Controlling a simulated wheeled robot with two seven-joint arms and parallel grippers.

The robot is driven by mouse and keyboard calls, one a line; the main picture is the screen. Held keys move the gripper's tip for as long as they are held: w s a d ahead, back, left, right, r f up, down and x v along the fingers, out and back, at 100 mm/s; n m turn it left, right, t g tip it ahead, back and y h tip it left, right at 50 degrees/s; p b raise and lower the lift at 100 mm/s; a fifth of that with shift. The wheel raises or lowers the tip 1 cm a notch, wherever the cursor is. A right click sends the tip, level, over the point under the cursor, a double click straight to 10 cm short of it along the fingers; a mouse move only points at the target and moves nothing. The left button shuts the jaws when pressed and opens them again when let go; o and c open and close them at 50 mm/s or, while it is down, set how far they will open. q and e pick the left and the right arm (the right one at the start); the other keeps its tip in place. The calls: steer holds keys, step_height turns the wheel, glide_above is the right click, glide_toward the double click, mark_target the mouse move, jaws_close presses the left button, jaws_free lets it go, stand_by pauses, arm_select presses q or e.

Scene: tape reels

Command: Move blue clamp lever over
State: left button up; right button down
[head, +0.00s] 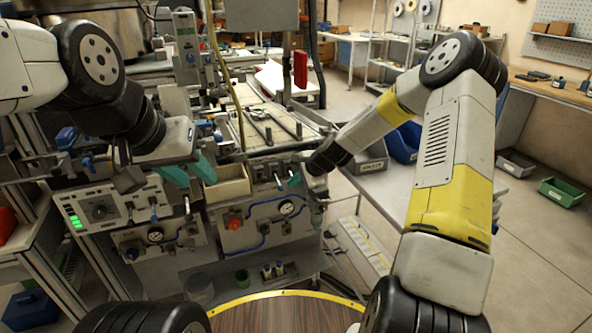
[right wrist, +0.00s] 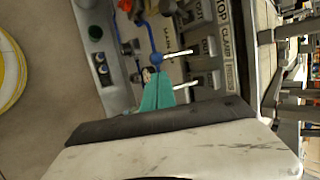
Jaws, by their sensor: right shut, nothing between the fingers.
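In the right wrist view a blue lever (right wrist: 150,37) with a round blue hub (right wrist: 157,60) sits on the machine panel, beside a plate lettered "TOP CLAMP" (right wrist: 225,35). A silver rod stands out from the hub. My right gripper (right wrist: 158,92) shows teal fingers, shut and empty, just beside the hub; I cannot tell whether they touch it. In the head view the right gripper (head: 292,180) is at the right of the machine front, and the lever is too small to make out there. My left gripper (head: 189,172) has its teal fingers apart and empty, above the panel's left part.
A tan bin (head: 228,187) sits between my grippers. A control panel (head: 112,207) with green lights is at the left. A round wooden table (head: 285,313) is in front.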

steer(key=shift+x, duration=1.65)
steer(key=shift+s+r+g+h, duration=0.1)
steer(key=shift+r+g+h, duration=0.2)
steer(key=shift+r+g, duration=0.45)
step_height(320, 180, up, 3)
steer(key=g, duration=0.1)
steer(key=g+h, duration=0.1)
steer(key=g, duration=0.1)
steer(key=shift+a+f+m+g, duration=0.15)
steer(key=shift+m+g, duration=0.1)
steer(key=shift+m, duration=0.15)
steer(key=shift+w, duration=0.2)
steer(key=shift+r, duration=0.8)
